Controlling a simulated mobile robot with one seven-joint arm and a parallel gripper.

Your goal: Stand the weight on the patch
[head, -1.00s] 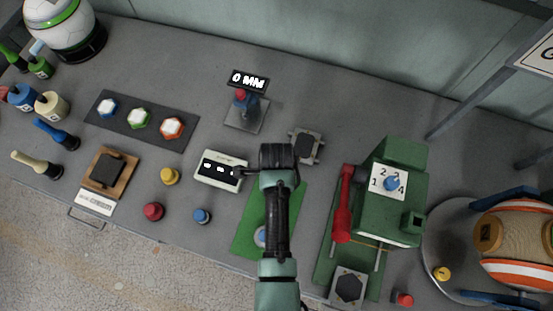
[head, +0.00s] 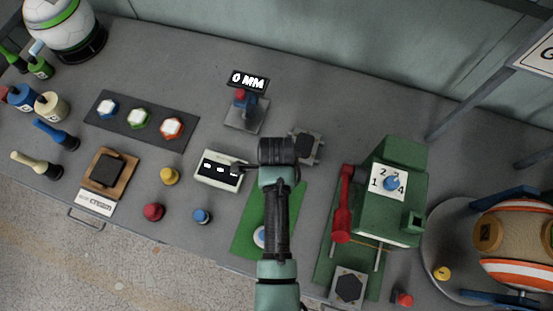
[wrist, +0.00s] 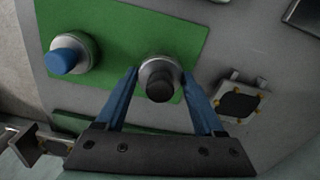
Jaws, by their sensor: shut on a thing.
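A short metal weight with a dark knob (wrist: 160,80) is between the blue fingers of my gripper (wrist: 160,92) in the wrist view. The gripper is shut on it. It appears over the end of the green mat (wrist: 112,45); whether it touches the mat cannot be told. A grey plate with a dark patch (wrist: 240,104) and yellow corner dots lies right of the weight, apart from it. In the head view my gripper (head: 278,151) hides the weight, and the plate's patch (head: 308,146) shows just behind it.
A blue-knobbed weight (wrist: 67,55) stands on the mat. A three-button box (head: 219,172) is left of my gripper, and the green press with a red lever (head: 402,205) is right. A gauge reading 0 MM (head: 248,82) stands behind. A dark square on wood (head: 108,170) lies left.

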